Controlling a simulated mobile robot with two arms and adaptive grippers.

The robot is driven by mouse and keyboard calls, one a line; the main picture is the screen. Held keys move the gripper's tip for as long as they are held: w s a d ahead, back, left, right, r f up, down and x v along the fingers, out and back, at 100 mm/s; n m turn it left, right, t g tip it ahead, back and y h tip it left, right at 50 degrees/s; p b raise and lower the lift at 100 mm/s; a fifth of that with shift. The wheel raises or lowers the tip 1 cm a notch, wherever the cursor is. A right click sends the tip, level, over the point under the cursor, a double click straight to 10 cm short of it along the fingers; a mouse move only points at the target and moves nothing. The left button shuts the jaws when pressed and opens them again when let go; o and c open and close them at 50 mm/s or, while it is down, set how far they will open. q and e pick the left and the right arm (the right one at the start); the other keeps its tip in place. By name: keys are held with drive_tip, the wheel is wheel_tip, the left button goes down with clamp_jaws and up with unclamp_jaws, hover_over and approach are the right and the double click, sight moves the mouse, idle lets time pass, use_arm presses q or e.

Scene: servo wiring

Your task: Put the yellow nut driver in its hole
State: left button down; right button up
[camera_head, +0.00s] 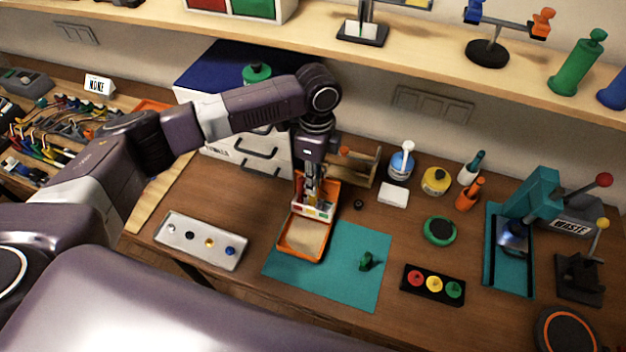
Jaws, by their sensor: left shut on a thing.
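My left gripper (312,196) points down over a small white rack (327,211) with red, yellow and green marks, at the back of the orange tray (284,255). The gripper is shut on a slim upright thing that seems to be the yellow nut driver; the fingers hide most of it. I cannot tell whether its tip is in a hole or above it. My right gripper is not in view.
A teal mat (340,290) lies at the front with a green piece (366,261) on it. A grey tray (185,240) with several knobs lies left. A black button block (425,291), bottles and a teal press (533,200) stand right. A shelf (420,65) overhangs the back.

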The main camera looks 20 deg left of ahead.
use_arm(q)
drive_tip(key=shift+f, duration=0.35)
idle(0.7)
drive_tip(key=shift+r, duration=0.35)
drive_tip(key=shift+r, duration=0.1)
drive_tip(key=shift+w+r, duration=0.15)
drive_tip(key=shift+r, duration=1.05)
drive_tip(key=shift+w+r, duration=0.1)
drive_tip(key=shift+r, duration=1.1)
